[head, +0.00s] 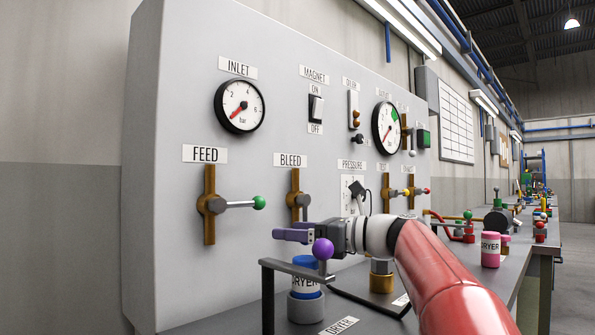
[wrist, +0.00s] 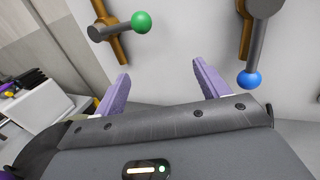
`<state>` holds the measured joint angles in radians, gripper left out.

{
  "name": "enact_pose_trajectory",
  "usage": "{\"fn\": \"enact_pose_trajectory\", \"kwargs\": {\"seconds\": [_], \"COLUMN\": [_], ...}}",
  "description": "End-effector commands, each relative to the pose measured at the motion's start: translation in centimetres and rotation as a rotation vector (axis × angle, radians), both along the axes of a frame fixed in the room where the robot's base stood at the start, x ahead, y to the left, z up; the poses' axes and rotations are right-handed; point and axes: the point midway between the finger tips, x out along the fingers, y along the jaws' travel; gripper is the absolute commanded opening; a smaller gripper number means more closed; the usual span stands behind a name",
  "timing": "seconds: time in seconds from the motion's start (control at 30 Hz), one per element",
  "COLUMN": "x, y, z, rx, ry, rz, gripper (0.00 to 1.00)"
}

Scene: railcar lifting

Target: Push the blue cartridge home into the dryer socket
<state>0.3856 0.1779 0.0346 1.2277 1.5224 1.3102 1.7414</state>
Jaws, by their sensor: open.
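The blue cartridge (head: 304,265), with a white DRYER label, stands upright in the grey dryer socket (head: 305,310) at the bottom of the head view. Its upper part shows above the socket rim; how deep it sits I cannot tell. In the wrist view my gripper (wrist: 161,69) faces the panel, and the cartridge is out of sight.
The grey panel (head: 165,120) stands behind, with the FEED valve's green-knobbed handle (head: 240,203) and the BLEED valve (head: 296,198). The BLEED handle's blue knob shows in the wrist view (wrist: 249,79). A pink DRYER cartridge (head: 490,250) stands on the bench at right.

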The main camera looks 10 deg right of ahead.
Motion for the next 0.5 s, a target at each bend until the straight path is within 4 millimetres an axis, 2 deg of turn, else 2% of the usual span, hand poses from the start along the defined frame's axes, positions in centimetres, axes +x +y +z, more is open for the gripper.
{"fn": "enact_pose_trajectory", "kwargs": {"seconds": [0.03, 0.23, 0.5], "x": [0.1, 0.1, 0.1], "y": [0.0, 0.0, 0.0], "z": [1.7, 6.8, 10.1], "rx": [-0.002, -0.002, -0.003], "ry": [-0.003, -0.002, -0.002], "rz": [0.000, 0.000, 0.001], "gripper": [0.74, 0.74, 0.74]}}
